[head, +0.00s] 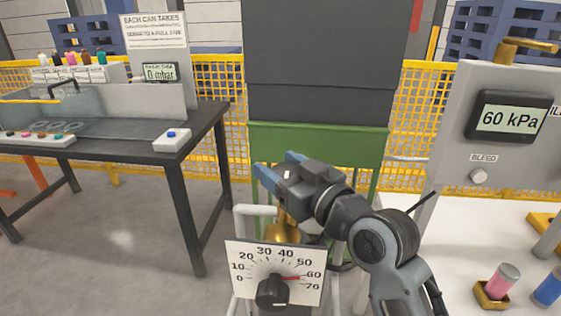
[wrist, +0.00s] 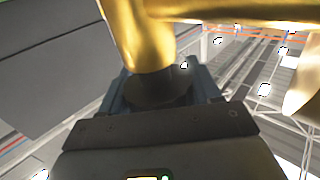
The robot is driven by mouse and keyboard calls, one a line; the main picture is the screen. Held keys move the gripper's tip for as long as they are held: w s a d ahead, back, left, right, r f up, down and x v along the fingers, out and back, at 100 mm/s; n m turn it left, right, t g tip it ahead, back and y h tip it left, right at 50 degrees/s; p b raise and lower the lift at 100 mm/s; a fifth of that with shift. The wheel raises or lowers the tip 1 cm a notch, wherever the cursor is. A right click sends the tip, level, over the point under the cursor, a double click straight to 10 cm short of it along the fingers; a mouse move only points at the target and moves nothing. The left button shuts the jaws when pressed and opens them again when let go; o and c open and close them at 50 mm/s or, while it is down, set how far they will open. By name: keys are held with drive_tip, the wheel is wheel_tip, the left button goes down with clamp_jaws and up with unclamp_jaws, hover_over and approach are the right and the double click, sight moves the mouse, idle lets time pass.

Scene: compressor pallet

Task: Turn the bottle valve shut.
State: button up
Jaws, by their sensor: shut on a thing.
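The brass bottle valve (head: 281,232) stands upright behind the dial plate in the head view, its top hidden by my gripper (head: 284,169). In the wrist view, the brass valve body (wrist: 146,48) fills the top. A dark round knob (wrist: 158,90) on it sits between the blue fingers of my gripper (wrist: 160,86). My gripper is shut on this knob. How far the knob is turned cannot be seen.
A white dial plate (head: 260,258) with a black knob stands in front; its red pointer is near 60. A grey panel display (head: 508,118) reads 60 kPa, above a bleed knob (head: 478,177). A dark table (head: 206,122) is left; a pink can (head: 503,279) sits right.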

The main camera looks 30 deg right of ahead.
idle(0.4)
drive_tip(key=o, duration=1)
drive_tip(key=shift+c, duration=0.2)
drive_tip(key=s+d+b, duration=0.1)
drive_tip(key=s, duration=0.6)
drive_tip(key=shift+s+d, duration=0.25)
drive_tip(key=shift+s, duration=0.1)
